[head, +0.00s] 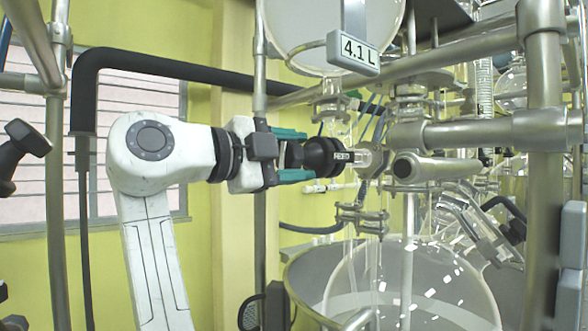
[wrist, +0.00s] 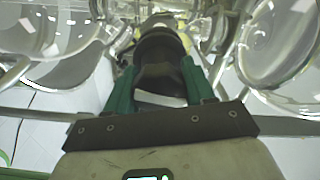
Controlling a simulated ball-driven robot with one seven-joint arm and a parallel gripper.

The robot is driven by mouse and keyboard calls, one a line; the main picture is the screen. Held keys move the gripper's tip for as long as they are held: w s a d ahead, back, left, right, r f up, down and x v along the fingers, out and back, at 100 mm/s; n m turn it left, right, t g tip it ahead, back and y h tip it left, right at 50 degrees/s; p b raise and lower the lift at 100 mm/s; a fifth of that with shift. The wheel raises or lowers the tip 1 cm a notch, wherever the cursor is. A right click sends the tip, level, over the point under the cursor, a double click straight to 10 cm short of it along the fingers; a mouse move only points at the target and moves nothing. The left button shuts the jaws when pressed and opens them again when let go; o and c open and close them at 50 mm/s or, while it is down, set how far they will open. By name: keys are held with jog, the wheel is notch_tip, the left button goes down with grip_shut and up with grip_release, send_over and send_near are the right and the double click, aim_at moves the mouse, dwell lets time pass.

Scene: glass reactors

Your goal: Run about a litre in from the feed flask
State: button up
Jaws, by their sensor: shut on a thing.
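The feed flask (head: 325,25) is a clear round glass vessel at the top of the head view. A display (head: 353,53) in front of it reads 4.1 L. Below it a glass line runs down to a valve with a black knob (head: 325,158), whose label appears to read FEED. My gripper (head: 304,154) has its green fingers shut on this knob, coming from the left. In the wrist view the knob (wrist: 160,62) sits between both green fingers (wrist: 158,82). The glass reactor (head: 410,285) stands below the valve, in a metal bath. I cannot tell how far the valve is turned.
Steel frame tubes (head: 545,180) cross the right side and another upright (head: 58,190) stands at left. A black hose (head: 150,62) arches behind my arm. More glassware and a black-handled fitting (head: 500,215) crowd the right. A black knob (head: 25,140) juts in at far left.

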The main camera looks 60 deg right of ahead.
jog(key=shift+m, duration=0.4)
jog(key=o, duration=1)
jog(key=b+v, duration=0.1)
jog(key=v, duration=1)
jog(key=shift+b, duration=0.3)
jog(key=shift+d, duration=0.1)
